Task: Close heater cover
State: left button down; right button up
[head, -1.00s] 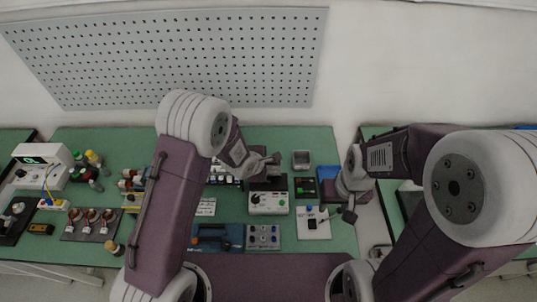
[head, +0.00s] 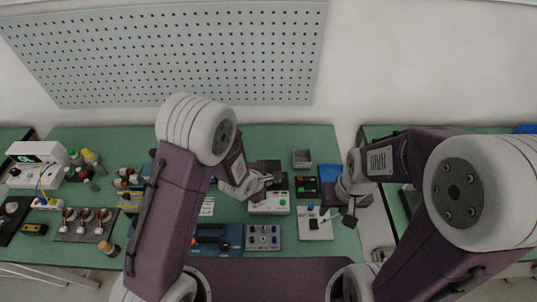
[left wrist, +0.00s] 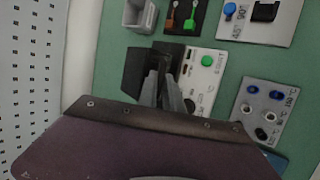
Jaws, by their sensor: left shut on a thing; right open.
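The heater is a white box (head: 262,207) with a dark knob and a green button, near the middle of the bench. It also shows in the left wrist view (left wrist: 206,72). Its dark cover (left wrist: 138,72) shows beside the white face in the left wrist view. My left gripper (head: 270,181) is over the heater, its fingers (left wrist: 160,68) shut at the dark cover; the exact contact is partly hidden. My right gripper (head: 341,211) is open and empty to the right, above a white plate.
A white plate with a blue knob (head: 313,230) lies right of the heater. A grey panel with several knobs (head: 262,237) is in front of it. A grey open box (head: 302,159) stands behind. Bottles (head: 90,157) and a coil board (head: 84,225) are at the left.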

pick_arm(q)
jog(key=shift+s+f+b, duration=0.65)
jog(key=shift+f+b, duration=0.35)
jog(key=shift+b, duration=0.05)
jog(key=shift+r, duration=0.1)
jog(key=shift+s+f+b, duration=0.3)
jog(key=shift+f+b, duration=0.2)
jog(key=shift+f, duration=0.15)
jog(key=shift+r, duration=0.2)
jog(key=c, duration=1.6)
grip_release()
